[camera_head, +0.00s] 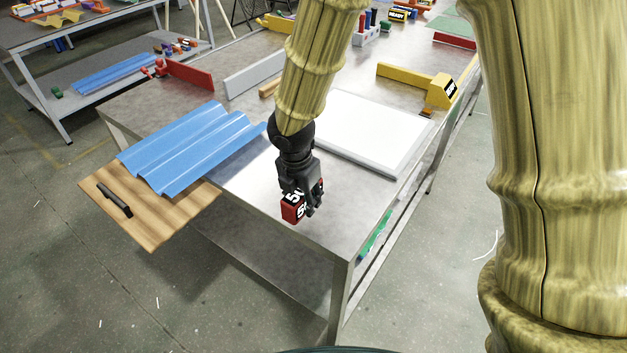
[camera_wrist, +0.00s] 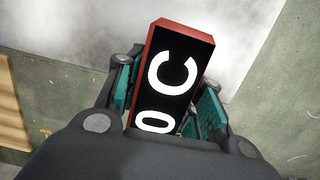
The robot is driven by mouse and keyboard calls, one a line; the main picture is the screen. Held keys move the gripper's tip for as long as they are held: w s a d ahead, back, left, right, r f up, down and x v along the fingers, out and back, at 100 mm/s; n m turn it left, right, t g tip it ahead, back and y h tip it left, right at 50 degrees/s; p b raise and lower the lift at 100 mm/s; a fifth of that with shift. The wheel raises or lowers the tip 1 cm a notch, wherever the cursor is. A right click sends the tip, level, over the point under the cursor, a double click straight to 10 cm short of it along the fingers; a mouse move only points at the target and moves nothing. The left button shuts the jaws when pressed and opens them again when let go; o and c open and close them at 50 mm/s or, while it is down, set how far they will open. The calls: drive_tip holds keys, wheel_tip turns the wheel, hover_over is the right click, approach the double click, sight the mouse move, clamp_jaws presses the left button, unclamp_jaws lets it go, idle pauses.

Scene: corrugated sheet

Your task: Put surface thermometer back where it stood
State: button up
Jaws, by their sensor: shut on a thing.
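The surface thermometer (camera_head: 293,207) is a small red block with a black face and white characters. My gripper (camera_head: 304,198) is shut on it, above the near part of the grey metal table (camera_head: 318,232). In the wrist view, the thermometer (camera_wrist: 178,75) stands between the teal-padded fingers of my gripper (camera_wrist: 165,105), slightly tilted in the picture. The fingers hide its lower part. I cannot tell whether its underside touches the table.
A blue corrugated sheet (camera_head: 190,145) lies at the table's left, partly over a wooden board (camera_head: 160,215) with a black handle that juts past the edge. A white panel (camera_head: 375,130) lies behind my gripper. A yellow tool (camera_head: 440,88) stands farther back. The table's near corner is bare.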

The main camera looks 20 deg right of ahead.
drive_tip(key=w+d, duration=0.1)
drive_tip(key=w, duration=0.1)
drive_tip(key=w+d+f, duration=0.1)
drive_tip(key=w+d, duration=0.1)
drive_tip(key=w, duration=0.1)
drive_tip(key=w+d+p, duration=0.1)
drive_tip(key=w+d, duration=0.1)
drive_tip(key=w, duration=0.1)
drive_tip(key=shift+w+f, duration=0.25)
drive_tip(key=shift+f, duration=0.1)
drive_tip(key=shift+w+d+r, duration=0.1)
drive_tip(key=shift+w+d, duration=0.1)
drive_tip(key=shift+w, duration=0.1)
drive_tip(key=shift+s+f, duration=0.1)
drive_tip(key=shift+f, duration=1.7)
drive_tip(key=shift+f, duration=0.15)
drive_tip(key=o, duration=1.3)
wheel_tip(320, 180, up, 12)
drive_tip(key=s+a, duration=0.1)
drive_tip(key=shift+a, duration=0.2)
